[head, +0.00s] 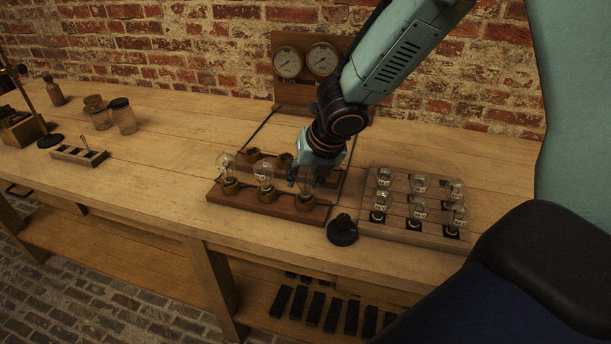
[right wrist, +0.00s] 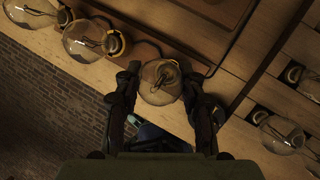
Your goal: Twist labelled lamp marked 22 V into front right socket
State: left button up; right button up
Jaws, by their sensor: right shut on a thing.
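The lamp (right wrist: 160,83) is a clear glass bulb between the two fingers of my right gripper (right wrist: 163,98), which is shut on it. In the head view my right gripper (head: 306,180) is low over the front right socket (head: 305,201) of the wooden socket board (head: 282,210). The lamp is upright at that socket, but I cannot tell how deep it sits. Any 22 V marking is too small to read. Two other lamps stand in the front left socket (head: 229,187) and front middle socket (head: 264,194). My left gripper is not in view.
A tray (head: 400,233) with several lamps stands close on the right. A black round object (head: 342,230) sits between it and the board. Two dial gauges (head: 288,62) stand behind. Jars (head: 123,115) are at the left. The table's front edge is near the board.

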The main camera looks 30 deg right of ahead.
jog(key=shift+f, duration=0.25)
dwell(0.4)
jog(key=shift+b, duration=0.3)
jog(key=shift+f, duration=0.1)
jog(key=shift+m+h+b, duration=0.5)
jog(key=shift+m+b, duration=0.8)
jog(key=shift+m+h+b, duration=0.5)
jog(key=shift+m+h, duration=0.1)
jog(key=shift+m, duration=0.6)
jog(key=shift+a+m+g, duration=0.1)
jog(key=shift+m+g, duration=0.2)
jog(key=shift+m, duration=0.4)
